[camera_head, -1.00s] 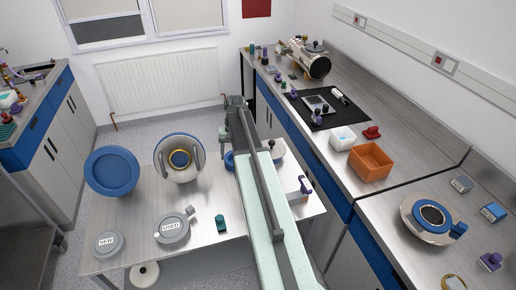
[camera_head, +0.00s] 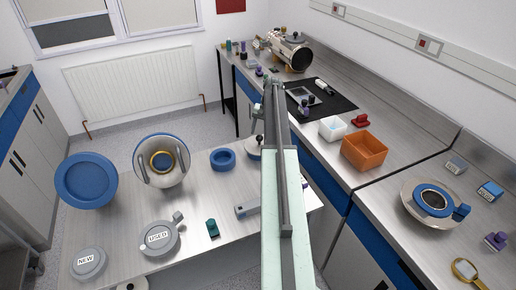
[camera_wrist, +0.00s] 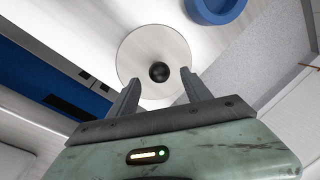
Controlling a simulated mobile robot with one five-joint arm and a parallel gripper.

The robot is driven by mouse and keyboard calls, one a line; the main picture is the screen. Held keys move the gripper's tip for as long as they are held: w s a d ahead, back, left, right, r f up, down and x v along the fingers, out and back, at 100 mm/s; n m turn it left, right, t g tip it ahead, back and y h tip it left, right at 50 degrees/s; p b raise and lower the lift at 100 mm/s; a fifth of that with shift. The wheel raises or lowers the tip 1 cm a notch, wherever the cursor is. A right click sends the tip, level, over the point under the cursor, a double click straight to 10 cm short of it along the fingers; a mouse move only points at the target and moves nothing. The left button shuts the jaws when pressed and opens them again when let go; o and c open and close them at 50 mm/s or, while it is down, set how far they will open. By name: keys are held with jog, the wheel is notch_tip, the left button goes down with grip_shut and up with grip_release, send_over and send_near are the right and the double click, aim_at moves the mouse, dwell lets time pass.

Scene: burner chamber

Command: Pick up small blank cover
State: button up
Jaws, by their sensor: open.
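A pale round cover with a dark knob, probably the small blank cover (camera_wrist: 151,38), lies on the metal table in the wrist view. In the head view the cover (camera_head: 254,155) shows just left of my arm, which hides part of it. My gripper (camera_wrist: 159,76) is open and empty. In the wrist view its two fingers point towards the cover, one on each side of the knob's line. I cannot tell how high the fingers are above it.
A blue ring (camera_head: 222,159) lies left of the cover. The table also holds a large blue disc (camera_head: 86,181), a round flanged part (camera_head: 161,163), the NEW (camera_head: 88,263) and USED (camera_head: 158,239) containers and a teal piece (camera_head: 212,228). The bench at right carries an orange bin (camera_head: 365,151).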

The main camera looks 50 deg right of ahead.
aim_at(260, 138)
jog(key=f+b, duration=0.2)
jog(key=f, duration=0.1)
jog(key=f+b, duration=0.1)
jog(key=shift+w+a+f, duration=0.3)
jog(key=shift+r, duration=0.25)
grip_shut()
dwell(0.7)
